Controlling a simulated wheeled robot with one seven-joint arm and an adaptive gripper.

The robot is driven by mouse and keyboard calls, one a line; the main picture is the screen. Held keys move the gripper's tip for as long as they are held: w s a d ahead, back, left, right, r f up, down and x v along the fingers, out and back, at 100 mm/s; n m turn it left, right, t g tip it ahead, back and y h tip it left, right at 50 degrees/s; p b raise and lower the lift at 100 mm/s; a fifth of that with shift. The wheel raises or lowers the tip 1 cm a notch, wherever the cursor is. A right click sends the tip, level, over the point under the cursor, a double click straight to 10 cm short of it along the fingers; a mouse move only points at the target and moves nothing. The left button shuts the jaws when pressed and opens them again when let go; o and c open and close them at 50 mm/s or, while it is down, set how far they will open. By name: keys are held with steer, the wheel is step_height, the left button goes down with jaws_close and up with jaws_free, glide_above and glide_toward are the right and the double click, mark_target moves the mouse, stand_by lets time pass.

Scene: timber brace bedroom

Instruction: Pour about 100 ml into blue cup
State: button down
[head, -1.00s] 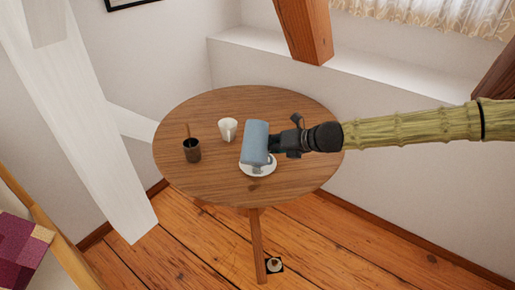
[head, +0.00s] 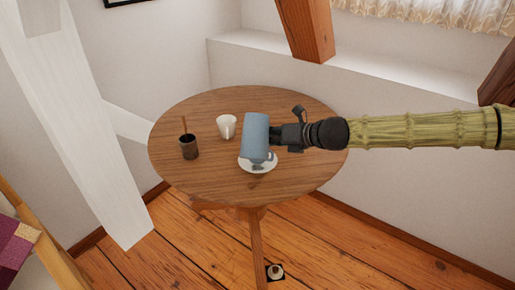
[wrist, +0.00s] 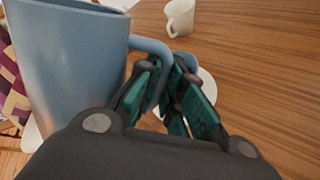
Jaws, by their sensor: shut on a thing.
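My gripper (head: 279,138) is shut on the handle of a blue-grey pitcher (head: 256,136), held over the table. In the wrist view the pitcher (wrist: 70,60) fills the left side, with its handle between the fingers (wrist: 170,95). A white saucer (head: 244,164) lies below the pitcher. A small blue-grey shape (head: 257,167) shows on the saucer under the pitcher; it may be the blue cup, but most of it is hidden. No liquid stream is visible, and the pitcher's inside cannot be seen.
On the round wooden table (head: 205,185), a white cup (head: 226,127) stands left of the pitcher, and a dark brown cup (head: 188,148) with a stick in it stands further left. The table's front is clear. A white slanted beam (head: 85,130) rises at the left.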

steer(key=shift+w+r+n+t+b, duration=0.2)
steer(key=shift+n+t+b, duration=0.3)
steer(key=shift+b, duration=1.85)
steer(key=b, duration=0.3)
steer(key=t+b, duration=0.1)
steer(key=b, duration=0.2)
steer(key=shift+s+a+f+n+b, duration=0.1)
steer(key=shift+s+f+n+b, duration=0.15)
steer(key=shift+f+n+b, duration=0.1)
steer(key=n+t+b, duration=0.1)
steer(key=b, duration=0.4)
steer(key=shift+s+r+y, duration=0.25)
steer(key=shift+r+y, duration=0.05)
steer(key=shift+r, duration=0.05)
steer(key=n+t+b, duration=0.1)
steer(key=b, duration=0.5)
steer(key=s+f+n+t+y+b, duration=0.1)
steer(key=b, duration=0.5)
steer(key=shift+a+f, duration=0.3)
steer(key=shift+a, duration=0.05)
steer(key=shift+s+n+y+b, duration=0.1)
steer(key=shift+n+y+b, duration=0.25)
steer(key=shift+b, duration=1.25)
